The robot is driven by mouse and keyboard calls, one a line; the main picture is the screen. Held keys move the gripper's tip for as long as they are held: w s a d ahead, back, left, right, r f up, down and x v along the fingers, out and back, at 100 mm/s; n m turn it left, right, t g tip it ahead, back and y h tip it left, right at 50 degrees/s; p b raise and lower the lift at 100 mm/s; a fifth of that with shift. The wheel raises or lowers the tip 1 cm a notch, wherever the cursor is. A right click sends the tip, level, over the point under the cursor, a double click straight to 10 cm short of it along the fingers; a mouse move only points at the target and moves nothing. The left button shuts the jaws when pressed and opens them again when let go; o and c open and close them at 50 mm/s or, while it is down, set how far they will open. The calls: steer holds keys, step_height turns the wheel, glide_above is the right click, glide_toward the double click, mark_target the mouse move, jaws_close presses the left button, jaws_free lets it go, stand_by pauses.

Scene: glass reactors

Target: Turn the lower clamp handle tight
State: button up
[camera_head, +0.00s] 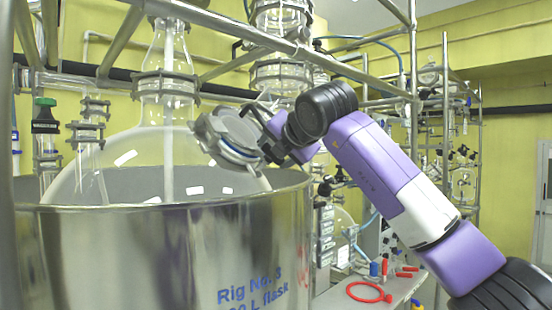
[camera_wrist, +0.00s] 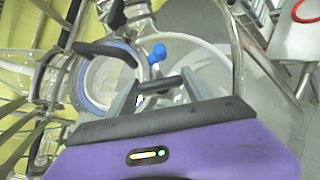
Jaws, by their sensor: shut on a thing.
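In the head view my arm reaches in from the right, and my gripper (camera_head: 262,112) is beside a round metal-and-glass flange clamp (camera_head: 230,140) above the steel vessel's rim. In the wrist view my gripper (camera_wrist: 163,88) has its two grey fingers on either side of a short dark bar (camera_wrist: 165,84), which looks like the clamp handle. The fingers are shut on it. A blue knob (camera_wrist: 157,53) sits just beyond the bar. A ring with a pale blue edge (camera_wrist: 108,72) is to its left. The handle's exact angle is hard to tell.
A large steel vessel (camera_head: 160,250) holds a big glass flask (camera_head: 110,160). Metal frame bars (camera_head: 340,68) cross above the arm. A bench at right carries a red ring (camera_head: 368,292) and small red and blue items. Glassware stands close around the gripper.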

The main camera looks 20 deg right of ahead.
steer(key=m+g+h, duration=0.1)
steer(key=m, duration=0.2)
steer(key=shift+r+h+p, duration=0.15)
steer(key=shift+h+p, duration=0.15)
steer(key=shift+p, duration=0.05)
steer(key=shift+m+g, duration=0.6)
steer(key=shift+m, duration=0.2)
steer(key=shift+h+p, duration=0.3)
steer(key=o, duration=1.4)
steer(key=shift+c, duration=0.2)
steer(key=b+v, duration=0.2)
steer(key=v, duration=0.5)
steer(key=shift+s+r, duration=0.15)
steer(key=shift+s, duration=0.15)
